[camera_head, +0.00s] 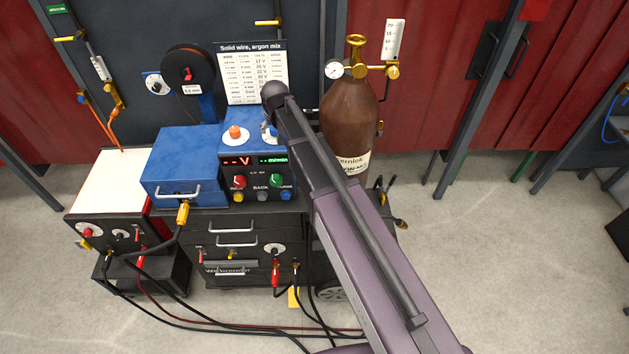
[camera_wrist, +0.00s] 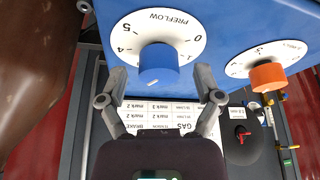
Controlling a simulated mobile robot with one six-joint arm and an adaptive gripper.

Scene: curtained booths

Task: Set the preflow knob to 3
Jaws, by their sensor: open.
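The preflow knob (camera_wrist: 158,65) is blue and sits on a white round dial marked PREFLOW, upside down in the wrist view. The figures 0, 1, 4 and 5 show around it; those on the lower side are hidden by the knob. A short white line on the knob points down and slightly left in the picture. My gripper (camera_wrist: 161,80) is open, with one finger to each side of the knob and gaps between. In the head view the preflow knob (camera_head: 269,130) is partly hidden behind my arm on top of the blue welder (camera_head: 232,147).
An orange knob (camera_wrist: 267,76) on its own dial stands beside the preflow knob. A printed chart (camera_head: 250,75) stands behind the welder. A brown gas cylinder (camera_head: 350,115) is close on the right. A wire spool (camera_head: 188,72) is behind on the left.

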